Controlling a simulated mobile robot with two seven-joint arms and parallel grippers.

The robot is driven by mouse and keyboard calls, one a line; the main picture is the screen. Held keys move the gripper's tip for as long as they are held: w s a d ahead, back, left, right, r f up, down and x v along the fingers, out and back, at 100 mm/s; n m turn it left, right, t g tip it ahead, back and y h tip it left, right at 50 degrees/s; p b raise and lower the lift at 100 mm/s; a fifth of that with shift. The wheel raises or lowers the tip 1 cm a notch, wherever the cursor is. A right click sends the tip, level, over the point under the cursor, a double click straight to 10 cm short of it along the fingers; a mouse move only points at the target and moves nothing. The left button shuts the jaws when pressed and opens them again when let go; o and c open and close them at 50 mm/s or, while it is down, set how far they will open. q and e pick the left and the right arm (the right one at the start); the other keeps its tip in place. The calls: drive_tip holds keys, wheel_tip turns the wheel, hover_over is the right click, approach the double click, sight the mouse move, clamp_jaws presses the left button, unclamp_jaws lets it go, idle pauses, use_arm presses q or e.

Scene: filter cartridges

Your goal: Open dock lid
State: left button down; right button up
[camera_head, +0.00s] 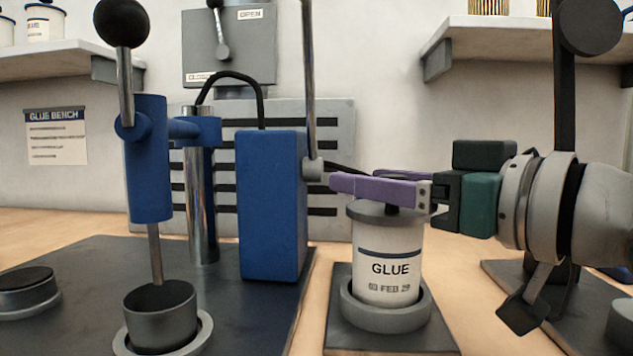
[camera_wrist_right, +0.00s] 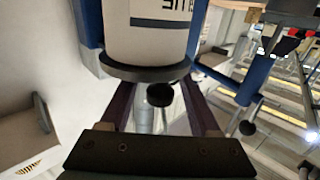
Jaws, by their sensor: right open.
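A white canister marked GLUE (camera_head: 388,262) stands upright in a grey ring-shaped dock (camera_head: 388,316) on a dark base. A grey round lid (camera_head: 365,211) covers its top. My right gripper (camera_head: 385,190) comes in from the right, its purple fingers level and open at the height of the knob above the lid. In the right wrist view, which looks upside down, the dark lid (camera_wrist_right: 150,71) and its knob (camera_wrist_right: 160,95) show between the fingers (camera_wrist_right: 160,108). The knob appears not gripped; contact cannot be told. My left gripper is not in view.
A blue press (camera_head: 148,165) with a black ball lever (camera_head: 122,22) stands at the left over a grey cup (camera_head: 160,318). A blue block (camera_head: 270,210) with an upright metal rod (camera_head: 309,85) stands close to the fingertips. Shelves (camera_head: 530,42) hang on the back wall.

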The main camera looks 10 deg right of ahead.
drive_tip(key=shift+w+a, duration=0.35)
drive_tip(key=shift+w, duration=0.2)
drive_tip(key=shift+c, duration=0.3)
clamp_jaws()
idle(0.8)
